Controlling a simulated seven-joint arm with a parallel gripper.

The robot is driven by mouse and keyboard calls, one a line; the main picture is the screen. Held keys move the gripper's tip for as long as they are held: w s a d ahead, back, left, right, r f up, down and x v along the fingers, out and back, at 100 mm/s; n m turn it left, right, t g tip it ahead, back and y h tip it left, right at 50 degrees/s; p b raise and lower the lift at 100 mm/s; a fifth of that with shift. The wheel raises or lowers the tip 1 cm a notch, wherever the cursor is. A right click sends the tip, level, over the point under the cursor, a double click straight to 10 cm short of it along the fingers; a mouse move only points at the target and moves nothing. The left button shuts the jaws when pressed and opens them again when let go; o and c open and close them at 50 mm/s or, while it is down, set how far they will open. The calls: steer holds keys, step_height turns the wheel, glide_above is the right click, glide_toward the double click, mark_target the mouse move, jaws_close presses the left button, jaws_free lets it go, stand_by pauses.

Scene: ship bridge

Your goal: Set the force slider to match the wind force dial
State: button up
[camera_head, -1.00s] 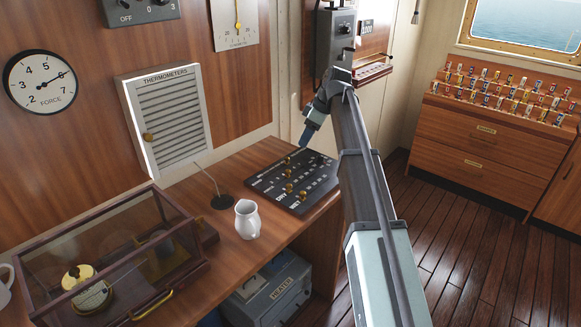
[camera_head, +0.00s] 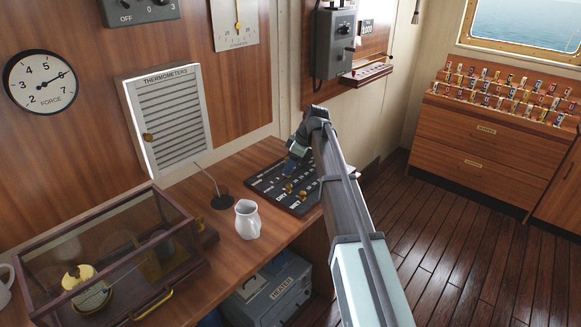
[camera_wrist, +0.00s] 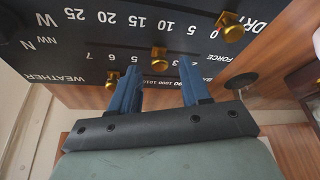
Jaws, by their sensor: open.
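The wind force dial (camera_head: 40,82) hangs on the wall at the upper left. Its needle points right and slightly up, past the 5; the number at its tip is hard to read. The black slider board (camera_head: 268,178) lies on the desk. In the wrist view, the brass force slider knob (camera_wrist: 158,53) stands between the 5 and 3 marks of the FORCE row. My gripper (camera_head: 287,172) is low over the board. In the wrist view its blue fingers (camera_wrist: 158,72) are open, with the force knob showing between and just beyond their tips. Contact cannot be told.
A white jug (camera_head: 247,220) stands left of the board, near a thin rod on a dark base (camera_head: 222,201). A glass case (camera_head: 110,255) fills the desk's left end.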

steer(key=shift+w+a+f, duration=0.1)
steer(key=shift+a+f, duration=0.05)
steer(key=shift+f, duration=0.35)
steer(key=shift+c, duration=0.4)
jaws_close()
